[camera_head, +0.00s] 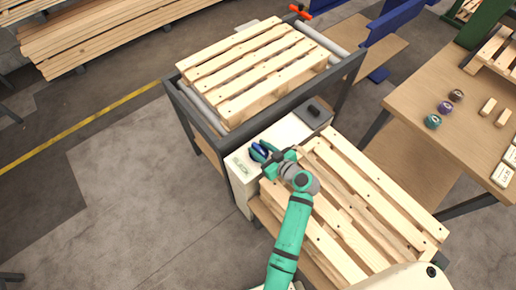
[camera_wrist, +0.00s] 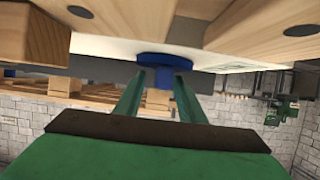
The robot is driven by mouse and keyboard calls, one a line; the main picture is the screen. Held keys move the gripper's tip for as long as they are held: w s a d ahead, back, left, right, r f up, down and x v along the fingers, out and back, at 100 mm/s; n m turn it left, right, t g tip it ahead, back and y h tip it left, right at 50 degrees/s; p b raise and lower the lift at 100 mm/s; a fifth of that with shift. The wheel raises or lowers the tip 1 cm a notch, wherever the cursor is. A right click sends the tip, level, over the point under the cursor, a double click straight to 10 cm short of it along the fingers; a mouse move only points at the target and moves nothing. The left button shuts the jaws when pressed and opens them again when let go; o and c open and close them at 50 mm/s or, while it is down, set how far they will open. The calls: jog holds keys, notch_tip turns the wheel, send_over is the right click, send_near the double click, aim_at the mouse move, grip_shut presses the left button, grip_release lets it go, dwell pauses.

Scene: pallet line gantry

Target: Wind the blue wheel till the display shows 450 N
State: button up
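The blue wheel (camera_head: 259,150) sits on the white cabinet (camera_head: 288,132) between the two pallets, partly hidden by my gripper (camera_head: 268,155). In the wrist view the blue wheel (camera_wrist: 164,61) is just beyond the fingertips of my gripper (camera_wrist: 160,77). The two green fingers stand apart with a visible gap between them. A blue part of the wheel reaches down by the right fingertip; I cannot tell whether they touch. A small panel with green marks (camera_head: 240,166) is on the cabinet's front, too small to read. I cannot make out a force reading.
A slatted pallet (camera_head: 262,62) rests on the roller frame behind the cabinet, and another pallet (camera_head: 345,205) lies close to my arm. A dark grey box (camera_head: 314,111) is on the cabinet. A wooden table (camera_head: 430,95) with small coloured parts stands at right. The floor at left is clear.

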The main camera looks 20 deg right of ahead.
jog(key=shift+a, duration=0.1)
grip_shut()
jog(key=shift+a, duration=0.15)
jog(key=shift+m+h, duration=0.3)
